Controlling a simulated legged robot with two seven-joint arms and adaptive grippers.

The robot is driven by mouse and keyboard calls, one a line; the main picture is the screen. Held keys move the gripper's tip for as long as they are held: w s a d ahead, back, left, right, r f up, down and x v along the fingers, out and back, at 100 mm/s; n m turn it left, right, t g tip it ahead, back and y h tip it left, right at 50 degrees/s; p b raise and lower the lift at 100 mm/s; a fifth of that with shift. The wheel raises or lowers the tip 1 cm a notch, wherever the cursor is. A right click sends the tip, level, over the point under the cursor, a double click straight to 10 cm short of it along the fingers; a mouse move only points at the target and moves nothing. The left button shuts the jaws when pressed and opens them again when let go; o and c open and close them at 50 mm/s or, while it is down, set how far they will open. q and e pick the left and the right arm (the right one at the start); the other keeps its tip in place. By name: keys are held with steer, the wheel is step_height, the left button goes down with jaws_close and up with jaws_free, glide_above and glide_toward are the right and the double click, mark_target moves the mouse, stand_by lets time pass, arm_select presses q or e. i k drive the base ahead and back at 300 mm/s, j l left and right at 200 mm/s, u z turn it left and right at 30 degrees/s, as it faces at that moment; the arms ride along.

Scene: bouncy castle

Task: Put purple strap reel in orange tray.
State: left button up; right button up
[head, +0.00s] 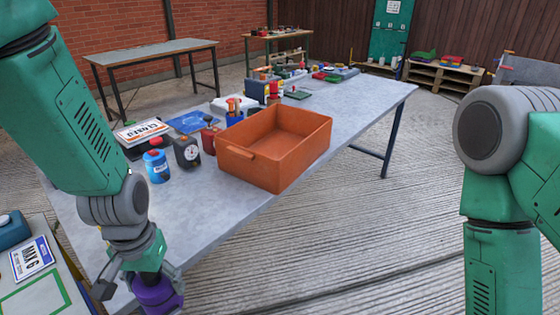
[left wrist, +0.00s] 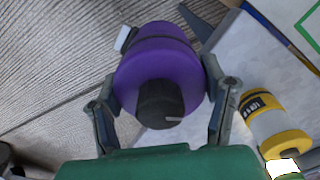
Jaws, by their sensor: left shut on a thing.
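The purple strap reel (left wrist: 160,60) fills the middle of the left wrist view, with a dark round hub facing the camera. My left gripper (left wrist: 162,100) is shut on it, one finger on each side. In the head view the purple reel (head: 157,294) shows at the bottom left under my left gripper (head: 150,278), near the table's front edge. The orange tray (head: 250,165) stands on the grey table, to the right of and beyond my left gripper, and its visible inside is empty. My right arm shows at the right, but its gripper is out of view.
On the grey table (head: 215,225), a blue canister (head: 156,167), a dark gauge (head: 187,152) and a red bottle (head: 209,136) stand left of the tray. Several items clutter the far end.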

mark_target(288, 146)
steer(key=i+l, duration=0.25)
steer(key=l, duration=0.15)
steer(key=i+l, duration=0.2)
steer(key=l, duration=0.2)
steer(key=i+l, duration=0.5)
steer(key=l, duration=0.25)
